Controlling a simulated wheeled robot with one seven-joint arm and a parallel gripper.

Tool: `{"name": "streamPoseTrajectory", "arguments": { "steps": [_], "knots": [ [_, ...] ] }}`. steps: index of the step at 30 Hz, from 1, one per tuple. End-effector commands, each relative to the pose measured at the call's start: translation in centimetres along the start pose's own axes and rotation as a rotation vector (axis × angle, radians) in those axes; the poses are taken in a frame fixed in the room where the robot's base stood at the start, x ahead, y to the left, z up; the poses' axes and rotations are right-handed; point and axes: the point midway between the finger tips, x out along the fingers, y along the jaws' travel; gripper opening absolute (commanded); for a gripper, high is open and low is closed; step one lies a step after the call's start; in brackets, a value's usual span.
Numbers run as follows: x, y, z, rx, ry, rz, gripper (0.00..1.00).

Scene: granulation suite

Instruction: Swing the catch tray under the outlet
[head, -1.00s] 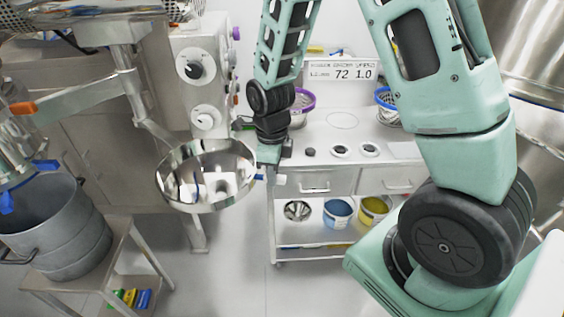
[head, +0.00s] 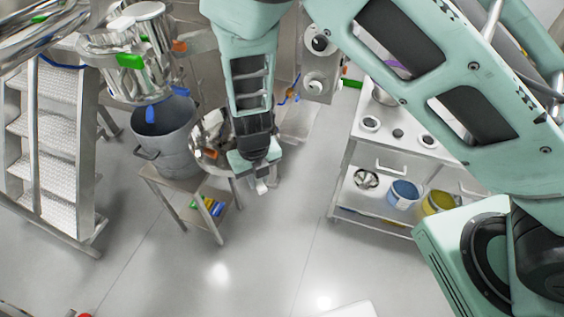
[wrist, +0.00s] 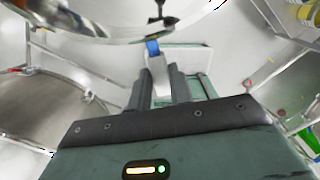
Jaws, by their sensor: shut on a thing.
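The catch tray (head: 206,142) is a shiny round metal dish, partly hidden behind my forearm and gripper in the head view. Its shiny underside and rim (wrist: 95,24) fill the top of the wrist view. My gripper (head: 262,182) is shut on the tray's pale handle (wrist: 158,72), which has a blue collar at the rim; the gripper (wrist: 160,85) sits just outside the rim. The outlet seems to be the lower end of the shiny metal vessel (head: 150,88) with green and blue clamps, up and left of the tray. The tray looks beside it, not clearly beneath.
A grey bucket (head: 166,140) stands on a small steel stand (head: 190,184), close left of the tray. Steel steps (head: 60,150) stand far left. A steel cart (head: 345,190) with tubs is at right. The floor in front is clear.

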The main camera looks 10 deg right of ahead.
Motion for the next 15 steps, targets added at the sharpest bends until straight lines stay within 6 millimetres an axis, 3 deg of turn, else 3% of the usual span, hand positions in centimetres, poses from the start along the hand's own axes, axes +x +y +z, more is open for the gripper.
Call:
{"name": "streamPoseTrajectory", "arguments": {
  "steps": [6, 15],
  "knots": [
    [-0.2, 1.8, 0.9, 0.034, -0.002, 0.001, 0.00],
    [-0.1, 2.2, 1.1, 0.041, -0.004, 0.002, 0.00]
  ]
}}
